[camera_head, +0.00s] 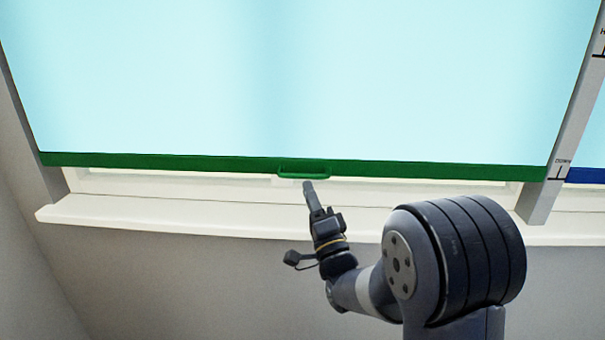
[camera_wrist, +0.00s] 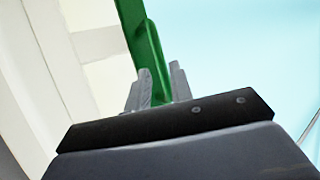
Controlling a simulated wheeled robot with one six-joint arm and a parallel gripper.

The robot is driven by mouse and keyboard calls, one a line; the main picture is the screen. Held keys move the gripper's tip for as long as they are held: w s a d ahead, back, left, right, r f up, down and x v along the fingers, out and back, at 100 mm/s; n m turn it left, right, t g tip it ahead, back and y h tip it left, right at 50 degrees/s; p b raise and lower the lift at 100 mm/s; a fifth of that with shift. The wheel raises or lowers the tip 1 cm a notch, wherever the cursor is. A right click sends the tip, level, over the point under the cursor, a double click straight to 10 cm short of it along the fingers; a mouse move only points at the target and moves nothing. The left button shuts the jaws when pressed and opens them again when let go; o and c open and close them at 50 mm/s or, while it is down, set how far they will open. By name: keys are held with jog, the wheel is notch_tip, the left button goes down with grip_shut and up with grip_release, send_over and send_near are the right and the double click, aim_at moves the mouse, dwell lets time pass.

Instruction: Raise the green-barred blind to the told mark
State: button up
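The pale blue blind (camera_head: 290,75) hangs low, with a green bar (camera_head: 150,161) along its lower edge. A green loop handle (camera_head: 304,171) sits on the bar near its middle. The bar's right end is beside a line labelled DOWN (camera_head: 562,163) on the grey side rail. My gripper (camera_head: 308,186) points up just below the handle. In the wrist view the fingers of my gripper (camera_wrist: 162,68) stand apart, with the green bar (camera_wrist: 132,22) and handle (camera_wrist: 148,48) beyond and partly between them. Contact cannot be told.
A white sill (camera_head: 180,215) runs below the blind. The grey rail (camera_head: 575,115) at the right has another mark near the top, its label cut off. A blue-barred blind (camera_head: 588,175) begins beyond the rail. The wall below the sill is bare.

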aim_at(303, 176)
jog(key=shift+p+x, duration=0.3)
jog(key=shift+x, duration=2.35)
jog(key=shift+c, duration=0.3)
grip_shut()
